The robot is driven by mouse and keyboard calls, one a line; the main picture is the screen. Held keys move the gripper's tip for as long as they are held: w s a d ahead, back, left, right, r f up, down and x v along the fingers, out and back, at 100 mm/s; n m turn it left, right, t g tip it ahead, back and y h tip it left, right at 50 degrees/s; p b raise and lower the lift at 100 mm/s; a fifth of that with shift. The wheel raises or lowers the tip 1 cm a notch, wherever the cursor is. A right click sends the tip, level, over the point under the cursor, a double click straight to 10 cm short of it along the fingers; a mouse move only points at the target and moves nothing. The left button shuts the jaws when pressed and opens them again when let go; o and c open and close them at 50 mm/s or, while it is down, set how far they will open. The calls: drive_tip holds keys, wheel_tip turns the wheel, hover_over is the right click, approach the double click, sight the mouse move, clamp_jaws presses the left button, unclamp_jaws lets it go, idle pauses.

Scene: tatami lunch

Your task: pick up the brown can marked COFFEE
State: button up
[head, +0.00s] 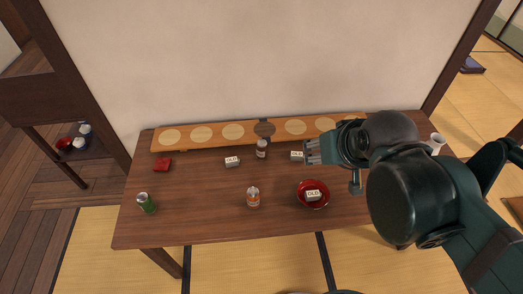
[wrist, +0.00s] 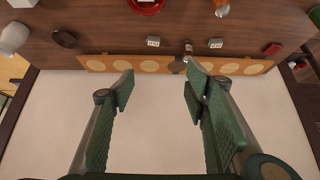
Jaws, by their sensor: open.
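A small dark can-like thing (head: 262,148) with a pale band stands upright near the back middle of the table, in front of the long board. It also shows in the wrist view (wrist: 188,48), brownish with a lighter part. Its lettering is too small to read, so I cannot confirm that it is the COFFEE can. My gripper (head: 313,152) is right of it in the head view, open and empty. In the wrist view my gripper's (wrist: 158,88) two green fingers stand wide apart with the wall behind them. The can is beyond the fingertips, nearer the right finger.
The long board (head: 182,137) with round discs lies along the back. Pale labelled blocks (head: 232,161) (head: 297,155) flank the can. A red bowl (head: 302,202) holds another block. An orange-and-white container (head: 253,197), green can (head: 147,204) and red box (head: 163,164) stand apart.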

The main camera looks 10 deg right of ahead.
drive_tip(key=shift+o, duration=0.5)
drive_tip(key=m+t+h+b, duration=0.1)
drive_tip(key=m+h+b, duration=0.25)
drive_tip(key=b, duration=0.55)
approach(261, 148)
drive_tip(key=shift+m, duration=0.35)
drive_tip(key=x, duration=0.5)
drive_tip(key=shift+d+r, duration=0.15)
drive_tip(key=shift+d, duration=0.1)
drive_tip(key=shift+w+a+f, duration=0.2)
drive_tip(key=shift+a+f, duration=0.05)
drive_tip(key=shift+f, duration=0.25)
drive_tip(key=shift+x, duration=1.25)
drive_tip(key=shift+w+f, duration=0.1)
